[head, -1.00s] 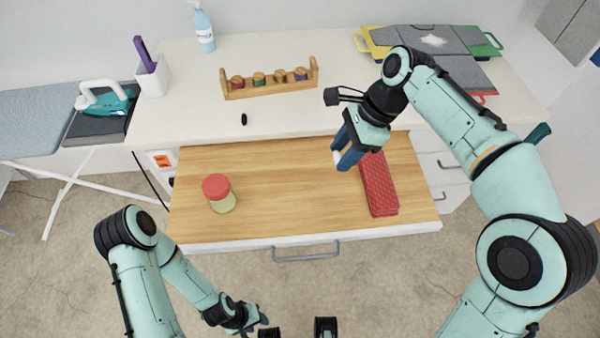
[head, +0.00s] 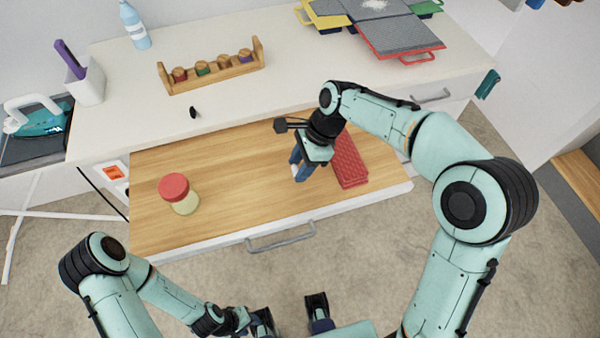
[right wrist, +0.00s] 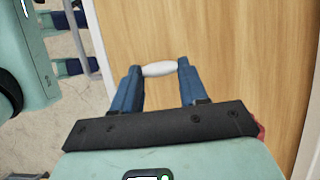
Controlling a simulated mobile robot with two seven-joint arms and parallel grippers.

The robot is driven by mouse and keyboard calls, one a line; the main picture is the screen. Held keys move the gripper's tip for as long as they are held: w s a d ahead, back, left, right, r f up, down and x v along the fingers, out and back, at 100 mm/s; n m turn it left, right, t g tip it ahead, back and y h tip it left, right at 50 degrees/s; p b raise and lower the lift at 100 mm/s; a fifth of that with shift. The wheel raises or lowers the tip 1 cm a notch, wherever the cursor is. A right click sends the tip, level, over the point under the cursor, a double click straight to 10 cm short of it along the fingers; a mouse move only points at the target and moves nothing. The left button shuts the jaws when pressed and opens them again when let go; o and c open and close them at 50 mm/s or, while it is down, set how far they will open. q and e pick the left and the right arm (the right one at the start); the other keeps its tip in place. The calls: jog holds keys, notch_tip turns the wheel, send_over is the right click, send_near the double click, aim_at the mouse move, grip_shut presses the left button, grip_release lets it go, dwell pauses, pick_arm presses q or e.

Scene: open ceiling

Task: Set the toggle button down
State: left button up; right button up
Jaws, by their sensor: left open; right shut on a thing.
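The toggle button (right wrist: 159,69) is a small white rounded piece, seen between my right gripper's fingertips in the right wrist view. My right gripper (head: 299,173) is shut on it, over the wooden bottom of the open drawer (head: 235,190). In the head view the button is mostly hidden by the fingers. I cannot tell whether it touches the wood. My left gripper (head: 290,313) is open and empty, in front of the drawer near the bottom of the head view.
A red folded item (head: 349,162) lies just right of my right gripper. A red-lidded jar (head: 179,194) stands at the drawer's left. Clear wood lies between jar and gripper. The white counter (head: 290,90) behind holds a wooden rack (head: 212,68) and a small black piece (head: 194,112).

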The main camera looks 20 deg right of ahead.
notch_tip(320, 180, down, 4)
jog(key=shift+f, duration=0.1)
jog(key=shift+f, duration=0.1)
jog(key=o, duration=1)
jog(key=p+v, duration=0.1)
jog(key=v, duration=1.1)
jog(key=shift+r+p, duration=0.25)
jog(key=shift+p, duration=0.05)
